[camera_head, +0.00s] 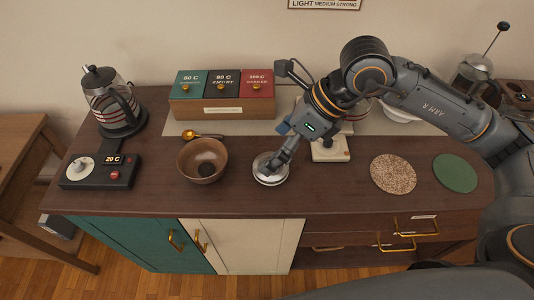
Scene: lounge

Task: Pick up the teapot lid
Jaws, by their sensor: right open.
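A small white round piece, which looks like the teapot lid (271,180), lies on the dark wooden counter right of the brown bowl. My right gripper (272,168) reaches down over it from the upper right, fingertips at its middle. The gripper is open; its fingers cover part of the piece, and I cannot tell whether they touch it. The teapot itself is not clearly seen; my right arm hides much of what stands behind. My left gripper is not in view.
A brown bowl (202,160) stands close left of the gripper. A gold scoop (203,135), a tea box (222,108) and a kettle (116,110) stand farther left and back. A speckled mat (393,174) and a green mat (455,173) lie right. The counter's front edge is near.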

